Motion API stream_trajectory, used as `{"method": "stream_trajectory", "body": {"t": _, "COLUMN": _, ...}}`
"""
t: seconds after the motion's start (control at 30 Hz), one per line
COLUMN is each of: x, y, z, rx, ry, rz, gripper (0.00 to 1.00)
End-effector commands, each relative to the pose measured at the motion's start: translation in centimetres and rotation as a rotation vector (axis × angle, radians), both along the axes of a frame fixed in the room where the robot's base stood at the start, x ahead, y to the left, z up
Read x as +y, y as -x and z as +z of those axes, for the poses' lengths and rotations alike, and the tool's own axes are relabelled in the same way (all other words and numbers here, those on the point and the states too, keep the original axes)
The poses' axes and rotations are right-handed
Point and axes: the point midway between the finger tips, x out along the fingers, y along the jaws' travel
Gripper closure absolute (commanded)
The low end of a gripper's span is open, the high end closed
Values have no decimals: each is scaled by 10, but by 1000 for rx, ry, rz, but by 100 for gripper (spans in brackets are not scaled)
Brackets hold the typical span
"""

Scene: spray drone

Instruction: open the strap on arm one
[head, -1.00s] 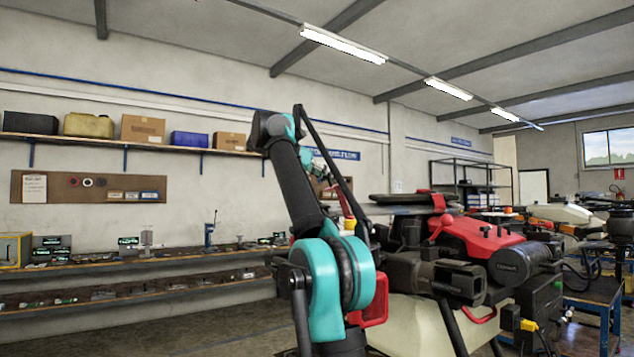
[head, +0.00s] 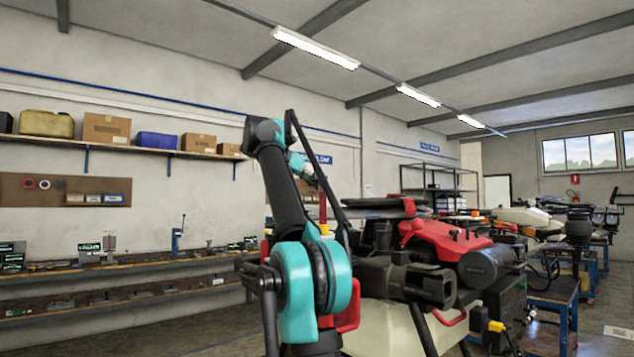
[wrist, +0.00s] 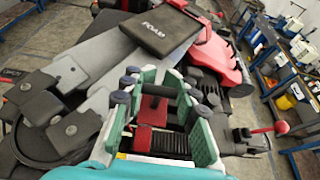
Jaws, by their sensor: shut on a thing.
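My gripper (wrist: 158,92) shows in the wrist view with its teal fingers either side of a red strap piece (wrist: 153,108). The fingers are shut on this piece, though the exact contact is partly hidden. Dark ribbed parts lie below it. In the head view my gripper (head: 312,180) is small and partly hidden behind my arm, with a red piece (head: 326,197) and a yellow bit under it. The drone's red body (head: 440,240) is to the right. Grey drone arms (wrist: 98,57) lie at the left of the wrist view. I cannot tell which is arm one.
A black pad (wrist: 160,28) with white lettering and red edging lies beyond my fingers. A small red ball-ended lever (wrist: 281,127) sticks out at the right. Blue-framed benches (head: 552,302) stand to the right, and a shelf-lined wall is at the left.

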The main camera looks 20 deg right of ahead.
Motion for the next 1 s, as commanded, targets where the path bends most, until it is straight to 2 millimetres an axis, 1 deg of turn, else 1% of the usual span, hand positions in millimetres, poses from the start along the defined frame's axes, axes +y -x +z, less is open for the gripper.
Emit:
{"method": "stream_trajectory", "body": {"t": 0.17, "x": 0, "y": 0, "z": -1, "rx": 1, "ry": -3, "rz": -2, "gripper": 100}}
{"method": "stream_trajectory", "body": {"t": 0.2, "x": 0, "y": 0, "z": -1, "rx": 1, "ry": -3, "rz": -2, "gripper": 71}}
{"method": "stream_trajectory", "body": {"t": 0.3, "x": 0, "y": 0, "z": -1, "rx": 0, "ry": -2, "rz": -2, "gripper": 58}}
{"method": "stream_trajectory", "body": {"t": 0.4, "x": 0, "y": 0, "z": -1, "rx": 1, "ry": -2, "rz": -1, "gripper": 48}}
{"method": "stream_trajectory", "body": {"t": 0.67, "x": 1, "y": 0, "z": 0, "rx": 1, "ry": -2, "rz": -1, "gripper": 48}}
{"method": "stream_trajectory", "body": {"t": 0.77, "x": 5, "y": 1, "z": 1, "rx": 1, "ry": -2, "rz": 0, "gripper": 48}}
{"method": "stream_trajectory", "body": {"t": 0.87, "x": 17, "y": 4, "z": 6, "rx": 0, "ry": -2, "rz": 3, "gripper": 48}}
{"method": "stream_trajectory", "body": {"t": 1.0, "x": 38, "y": 10, "z": 15, "rx": 0, "ry": -2, "rz": 3, "gripper": 48}}
